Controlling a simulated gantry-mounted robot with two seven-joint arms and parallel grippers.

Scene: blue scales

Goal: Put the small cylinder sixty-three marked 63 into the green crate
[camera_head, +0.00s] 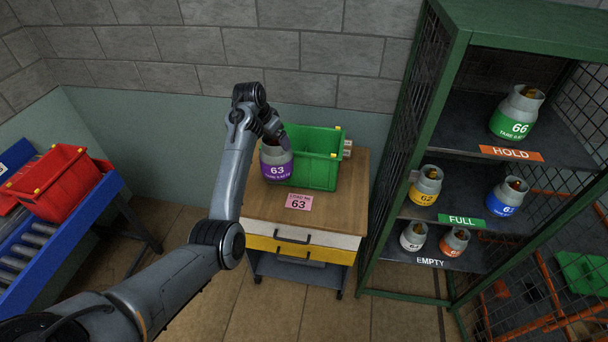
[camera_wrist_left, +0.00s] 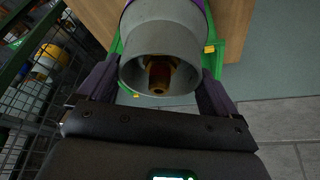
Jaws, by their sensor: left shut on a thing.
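The small cylinder sixty-three (camera_head: 277,164) is grey with a purple band marked 63. My left gripper (camera_head: 272,137) is shut on its collar from above. In the head view the cylinder is upright in front of the left part of the green crate (camera_head: 322,170); I cannot tell if it touches the tabletop. In the left wrist view the cylinder's open collar (camera_wrist_left: 160,75), with a brass valve inside, sits between the fingers of my left gripper (camera_wrist_left: 158,85). Green crate edges (camera_wrist_left: 219,50) show behind it. The crate's visible inside looks empty. My right gripper is not in view.
The crate stands on a wooden-topped cart (camera_head: 335,215) with a pink card (camera_head: 298,202) marked 63. A green cage shelf (camera_head: 400,150) at right holds several other cylinders. Red crates (camera_head: 62,182) sit on a blue roller conveyor at left. A block wall is behind.

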